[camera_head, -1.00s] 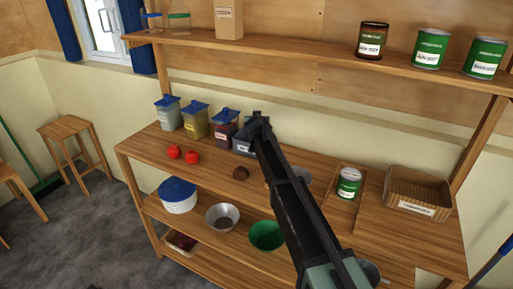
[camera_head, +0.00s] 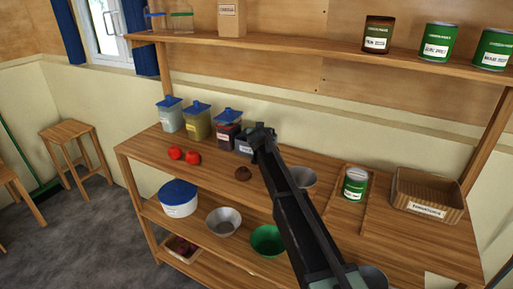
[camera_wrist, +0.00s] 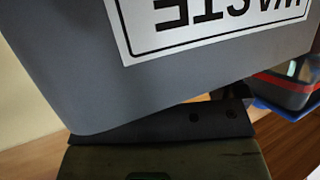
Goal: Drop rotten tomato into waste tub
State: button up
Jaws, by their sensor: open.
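The grey waste tub (camera_head: 242,147) stands at the back of the table, partly hidden by my gripper. In the wrist view the tub's grey wall (camera_wrist: 80,70) fills most of the picture, with an upside-down WASTE label (camera_wrist: 215,25). The tub's inside is hidden.
Two red tomatoes (camera_head: 184,155) lie to the left. Several blue-lidded tubs (camera_head: 197,121) stand in a row left of the waste tub. A metal bowl (camera_head: 301,177), a green can (camera_head: 354,184) and a basket (camera_head: 428,193) are to the right. A shelf with cans runs above.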

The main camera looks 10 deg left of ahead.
jog(key=shift+s, duration=0.1)
jog(key=p+v, duration=0.4)
jog(key=v, duration=0.6)
jog(key=shift+s, duration=0.3)
jog(key=shift+r, duration=0.1)
